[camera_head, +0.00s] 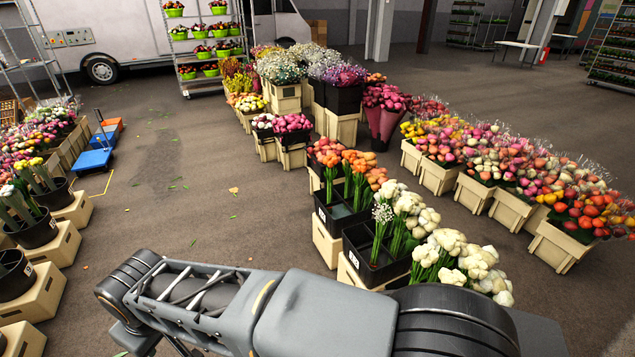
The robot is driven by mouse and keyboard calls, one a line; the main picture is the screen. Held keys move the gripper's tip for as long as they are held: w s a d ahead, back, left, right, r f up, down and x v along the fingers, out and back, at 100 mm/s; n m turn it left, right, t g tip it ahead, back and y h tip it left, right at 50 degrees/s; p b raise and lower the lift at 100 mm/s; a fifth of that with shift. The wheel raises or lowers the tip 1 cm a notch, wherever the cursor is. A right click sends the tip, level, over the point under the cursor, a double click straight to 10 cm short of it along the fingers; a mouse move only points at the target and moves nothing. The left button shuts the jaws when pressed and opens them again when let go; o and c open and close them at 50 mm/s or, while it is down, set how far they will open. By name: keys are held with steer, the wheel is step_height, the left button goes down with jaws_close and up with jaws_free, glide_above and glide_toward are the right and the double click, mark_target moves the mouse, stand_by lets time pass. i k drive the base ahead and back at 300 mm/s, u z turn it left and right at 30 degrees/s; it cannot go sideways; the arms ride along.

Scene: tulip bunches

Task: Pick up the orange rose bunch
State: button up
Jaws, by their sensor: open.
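The orange rose bunch (358,162) stands upright, its green stems in a black bucket (338,219) right of the picture's centre. It is made of several orange heads. Red and pink blooms crowd close behind and beside it, so its edges are partly hidden. My arm lies across the bottom of the view, nearer to me than the flowers. My gripper's fingers do not show.
A row of mixed bunches in beige crates (508,207) stands to the right. Crates and black buckets (36,229) line the left. The floor (200,190) between is mostly clear.

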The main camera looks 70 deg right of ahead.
mark_target(331, 161)
steer(key=z, duration=1.9)
steer(key=k, duration=1.15)
steer(key=u, duration=0.8)
steer(key=i, duration=4.15)
steer(key=z, duration=0.5)
steer(key=i, duration=1.4)
steer(key=z, duration=1.9)
steer(key=i, duration=1)
steer(key=z, duration=1.05)
